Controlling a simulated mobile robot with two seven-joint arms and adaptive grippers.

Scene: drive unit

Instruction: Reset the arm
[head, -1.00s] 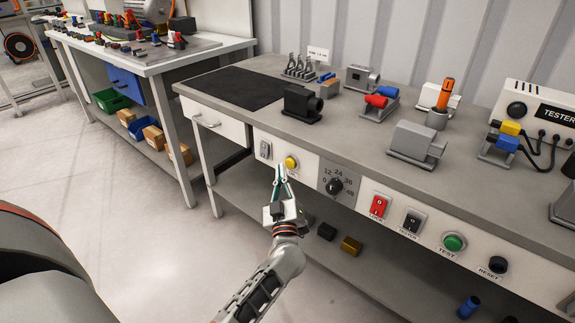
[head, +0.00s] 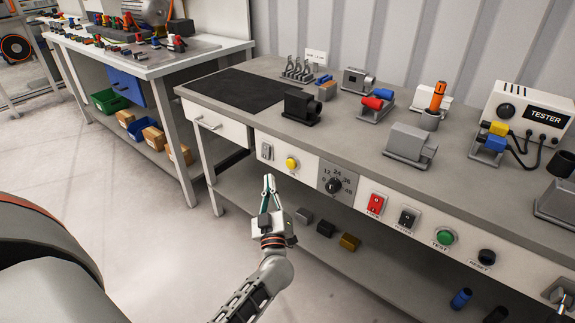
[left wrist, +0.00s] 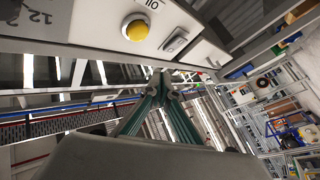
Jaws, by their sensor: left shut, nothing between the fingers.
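My left gripper (head: 269,183) is in front of the workbench's front panel, below and left of the yellow button (head: 292,163). Its fingers are closed together and hold nothing; they point up. In the left wrist view the closed fingertips (left wrist: 160,78) are below the yellow button (left wrist: 138,29) and apart from it. The front panel also carries a dial (head: 334,186), a red switch (head: 375,204), a dark switch (head: 408,218), a green TEST button (head: 444,237) and a black RESET knob (head: 486,257). My right gripper is not in view.
The grey workbench (head: 330,128) holds a black block device (head: 302,106), a tester (head: 535,113) and several fixtures. Its lower shelf (head: 390,270) carries small blocks. A second table (head: 200,58) stands at the back left. The floor at left is open.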

